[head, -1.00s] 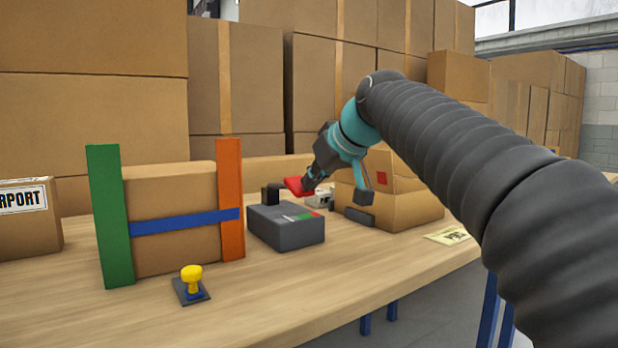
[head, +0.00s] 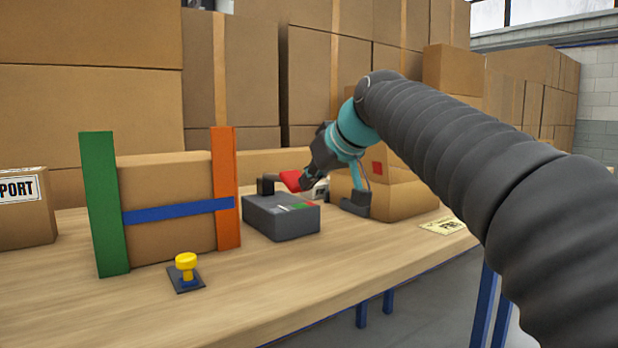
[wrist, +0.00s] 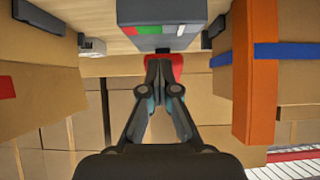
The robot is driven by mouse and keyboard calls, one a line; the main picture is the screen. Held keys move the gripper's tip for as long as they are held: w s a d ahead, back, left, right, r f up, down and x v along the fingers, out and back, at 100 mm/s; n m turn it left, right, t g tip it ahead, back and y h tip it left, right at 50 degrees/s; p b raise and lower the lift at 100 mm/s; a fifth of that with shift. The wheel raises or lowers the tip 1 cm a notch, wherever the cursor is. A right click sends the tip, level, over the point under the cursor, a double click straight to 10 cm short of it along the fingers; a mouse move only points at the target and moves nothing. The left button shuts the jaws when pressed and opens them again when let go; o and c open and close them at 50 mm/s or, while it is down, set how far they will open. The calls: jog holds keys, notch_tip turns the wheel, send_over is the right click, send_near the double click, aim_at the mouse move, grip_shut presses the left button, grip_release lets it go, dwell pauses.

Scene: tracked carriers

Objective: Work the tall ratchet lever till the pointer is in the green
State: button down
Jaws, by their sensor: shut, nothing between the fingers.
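The grey ratchet box (head: 281,224) stands on the table, with a dark post at its back and a red-ended lever (head: 289,180). The box also shows at the top of the wrist view (wrist: 190,12). Its gauge strip (wrist: 148,29) has red and green parts. A small pale mark lies on the grey part beside the green; I cannot be sure it is the pointer. My gripper (head: 304,183) is shut and empty, its fingertips at the red end. In the wrist view the fingertips (wrist: 165,60) overlap the red; contact is unclear.
Left of the box, a carton stands between a green post (head: 104,205) and an orange post (head: 225,190) with a blue bar (head: 180,211). A yellow knob (head: 186,262) sits in front. Cartons (head: 400,197) and a paper label (head: 443,226) are at right.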

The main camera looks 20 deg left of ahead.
jog(key=f+p+v, duration=0.1)
jog(key=p+v, duration=0.1)
jog(key=v, duration=1.1)
jog(key=shift+s+d, duration=0.25)
jog(key=shift+d, duration=0.15)
